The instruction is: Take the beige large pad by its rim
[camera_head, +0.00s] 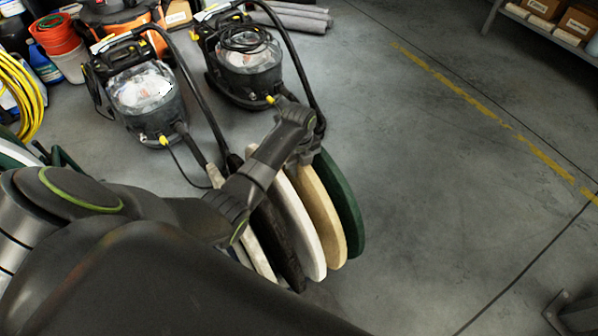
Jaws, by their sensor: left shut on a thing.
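The beige large pad (325,220) stands on edge in a row of upright round pads in the middle of the view. My left gripper (302,158) is at its top rim and shut on it. My wrist hides part of the top edge and the fingertips are hard to make out. A dark green pad (347,205) stands just right of the beige one. A white pad (299,222) and a black pad (277,243) stand to its left, close together. My left arm hides the lower left part of the row. My right gripper is not in view.
Two black floor machines (140,92) (240,60) with hoses stand behind the pads. Orange buckets (55,35) and a yellow coiled hose (22,95) are at the far left. A shelf with boxes (580,20) is at the top right.

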